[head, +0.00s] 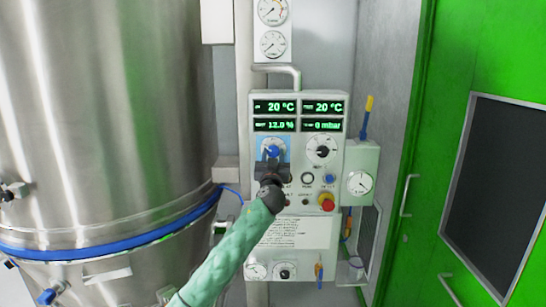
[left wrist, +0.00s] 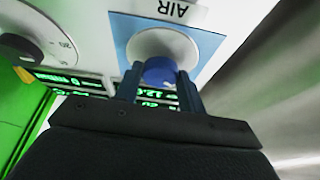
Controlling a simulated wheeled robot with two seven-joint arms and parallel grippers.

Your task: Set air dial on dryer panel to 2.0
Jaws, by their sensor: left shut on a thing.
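The dryer panel (head: 296,208) is a pale box on the wall with green displays. The air dial (head: 273,150) is a blue knob on a blue plate at the panel's left. It also shows in the left wrist view (left wrist: 160,70), upside down, beside the label AIR. My left gripper (head: 272,160) is at this dial, with its two fingers (left wrist: 158,84) on either side of the blue knob, shut on it. The arm and gripper hide part of the panel below the dial. The dial's pointer and setting cannot be read. My right gripper is not in view.
A black-and-white dial (head: 321,150) sits right of the air dial. A red knob (head: 327,202) is lower right. A large steel vessel (head: 110,120) stands left. A green door (head: 480,150) is at right. A gauge box (head: 360,182) adjoins the panel.

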